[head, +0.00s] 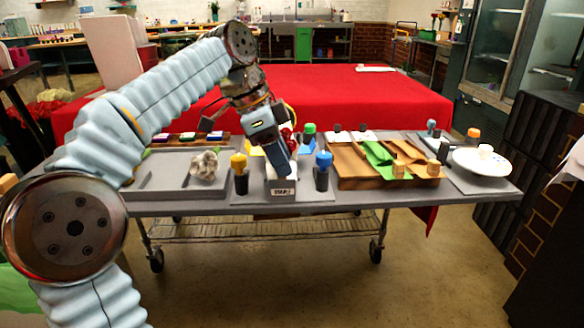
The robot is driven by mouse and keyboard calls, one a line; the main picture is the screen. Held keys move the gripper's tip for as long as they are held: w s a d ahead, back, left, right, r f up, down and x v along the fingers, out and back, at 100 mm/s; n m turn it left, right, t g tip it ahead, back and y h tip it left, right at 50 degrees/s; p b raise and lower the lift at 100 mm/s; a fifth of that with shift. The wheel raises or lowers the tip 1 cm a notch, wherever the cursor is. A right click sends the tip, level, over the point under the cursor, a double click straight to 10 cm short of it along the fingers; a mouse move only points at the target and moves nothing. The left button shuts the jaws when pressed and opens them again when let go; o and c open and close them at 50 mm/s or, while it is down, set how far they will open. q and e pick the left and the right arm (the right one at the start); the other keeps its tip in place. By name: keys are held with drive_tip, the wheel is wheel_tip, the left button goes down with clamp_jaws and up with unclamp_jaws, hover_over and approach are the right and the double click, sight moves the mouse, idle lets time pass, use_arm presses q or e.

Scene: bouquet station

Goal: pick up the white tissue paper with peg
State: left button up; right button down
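White flat sheets, which look like the white tissue paper (362,135), lie at the back of the grey table, behind the brown and green sheets. Small dark pegs stand on or beside them; I cannot tell which peg belongs to the white paper. My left gripper (284,168) points down over a small white labelled box (283,192) at the table's middle, left of the white sheets. Its fingers are dark and seen edge-on, so I cannot tell if they are open, or if they touch the box. My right gripper is out of view.
Brown and green sheets (378,153) with wooden pegs lie on a board. A grey tray (150,188) near a crumpled white lump (204,166) is left; a white plate (470,163) is right. A red-covered table (350,95) stands behind.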

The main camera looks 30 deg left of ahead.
use_arm(q)
drive_tip(key=shift+f, duration=0.35)
clamp_jaws()
drive_tip(key=shift+r, duration=0.15)
